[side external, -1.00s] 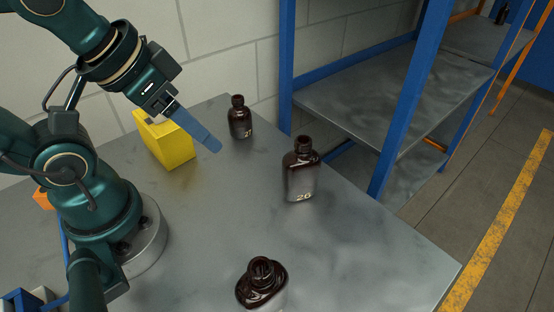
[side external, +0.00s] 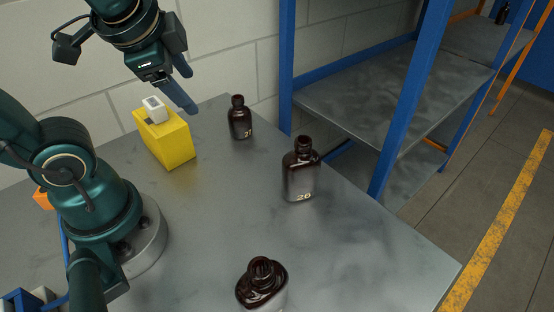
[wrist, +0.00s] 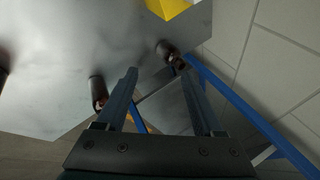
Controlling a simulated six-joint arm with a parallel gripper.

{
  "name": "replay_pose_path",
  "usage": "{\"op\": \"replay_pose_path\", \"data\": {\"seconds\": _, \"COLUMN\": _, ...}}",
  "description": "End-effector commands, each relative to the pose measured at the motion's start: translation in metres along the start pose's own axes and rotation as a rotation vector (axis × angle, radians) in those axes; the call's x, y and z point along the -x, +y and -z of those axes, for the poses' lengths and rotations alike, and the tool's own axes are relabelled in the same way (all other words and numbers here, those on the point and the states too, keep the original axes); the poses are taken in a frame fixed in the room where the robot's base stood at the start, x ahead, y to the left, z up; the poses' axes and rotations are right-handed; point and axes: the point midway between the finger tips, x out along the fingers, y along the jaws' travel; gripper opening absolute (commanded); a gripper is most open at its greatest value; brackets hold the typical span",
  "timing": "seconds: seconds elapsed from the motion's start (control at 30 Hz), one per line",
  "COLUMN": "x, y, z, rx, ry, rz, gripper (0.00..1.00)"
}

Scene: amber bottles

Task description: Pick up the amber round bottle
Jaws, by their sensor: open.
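Three dark amber bottles stand on the grey metal table. A small, round-looking one (side external: 239,122) with a short neck is at the back, right of the yellow block. A larger, flatter-looking one (side external: 300,182) marked 26 is at the middle right. A third (side external: 262,283) is at the front, its lower part cut off. My gripper (side external: 190,94) is open and empty, above and left of the small bottle, apart from it. In the wrist view the small bottle (wrist: 166,49) shows just beyond the fingertips, and the larger one (wrist: 97,90) left of the left finger.
A yellow block (side external: 172,148) with a white piece (side external: 154,108) on top stands left of the small bottle. A blue-framed shelf (side external: 405,100) rises beyond the table's right edge; a wall is behind. The table's centre (side external: 215,215) is clear.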

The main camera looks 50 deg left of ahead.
Motion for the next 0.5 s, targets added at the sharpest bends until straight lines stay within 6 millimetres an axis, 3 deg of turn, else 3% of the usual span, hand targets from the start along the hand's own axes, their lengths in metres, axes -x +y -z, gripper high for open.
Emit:
{"op": "replay_pose_path", "data": {"seconds": 0.23, "x": -0.035, "y": -0.063, "z": 0.008, "rx": -0.807, "ry": -0.194, "rz": 0.281, "gripper": 0.69}}
{"op": "replay_pose_path", "data": {"seconds": 0.5, "x": -0.050, "y": -0.099, "z": 0.041, "rx": -1.456, "ry": -0.355, "rz": 0.460, "gripper": 0.69}}
